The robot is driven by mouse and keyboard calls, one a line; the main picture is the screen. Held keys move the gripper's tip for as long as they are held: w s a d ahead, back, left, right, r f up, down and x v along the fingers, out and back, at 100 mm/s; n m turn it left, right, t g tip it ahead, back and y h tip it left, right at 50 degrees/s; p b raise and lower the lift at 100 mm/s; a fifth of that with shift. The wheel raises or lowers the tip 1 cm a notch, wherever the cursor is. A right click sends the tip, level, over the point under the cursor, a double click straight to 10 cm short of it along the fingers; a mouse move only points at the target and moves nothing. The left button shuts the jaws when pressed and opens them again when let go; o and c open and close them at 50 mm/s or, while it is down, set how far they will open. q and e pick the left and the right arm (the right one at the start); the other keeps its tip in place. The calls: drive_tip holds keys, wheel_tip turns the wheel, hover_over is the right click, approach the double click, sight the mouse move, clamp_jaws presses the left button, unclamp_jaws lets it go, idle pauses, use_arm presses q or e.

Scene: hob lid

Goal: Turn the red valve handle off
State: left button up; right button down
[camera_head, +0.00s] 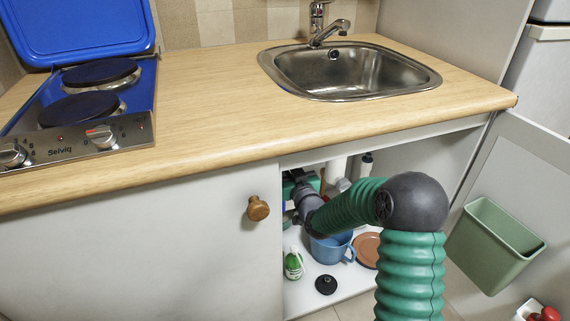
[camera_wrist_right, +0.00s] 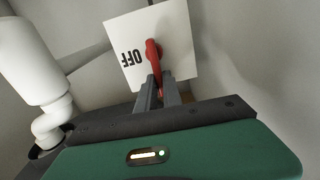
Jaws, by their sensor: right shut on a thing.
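The red valve handle (camera_wrist_right: 153,52) stands in front of a white plate (camera_wrist_right: 124,62) marked OFF, with the lettering tilted and upside down in the right wrist view. The OFF word is left of the handle. The handle's lower end is between the fingers of my right gripper (camera_wrist_right: 158,90), which is shut on it. In the head view my right arm reaches into the open cabinet under the sink, its green gripper body partly visible at the opening's left. The handle and fingertips are hidden there. My left gripper is not in view.
White drain pipes (camera_wrist_right: 30,65) stand left of the gripper. A blue pot (camera_head: 330,249), a green-white bottle (camera_head: 293,265), a black round item (camera_head: 326,285) and a brown dish (camera_head: 367,248) sit on the cabinet floor. The open door with a green bin (camera_head: 494,245) is at right.

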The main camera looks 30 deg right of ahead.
drive_tip(key=d+f+m+p, duration=0.1)
drive_tip(key=m+p, duration=0.2)
drive_tip(key=m, duration=0.2)
drive_tip(key=d+f+m+p, duration=0.1)
drive_tip(key=m+p, duration=0.3)
drive_tip(key=m, duration=0.2)
drive_tip(key=s+d+f+m+p, duration=0.1)
drive_tip(key=d+f+m+p, duration=0.1)
drive_tip(key=m, duration=0.4)
drive_tip(key=shift+p, duration=0.75)
drive_tip(key=c, duration=1.5)
unclamp_jaws()
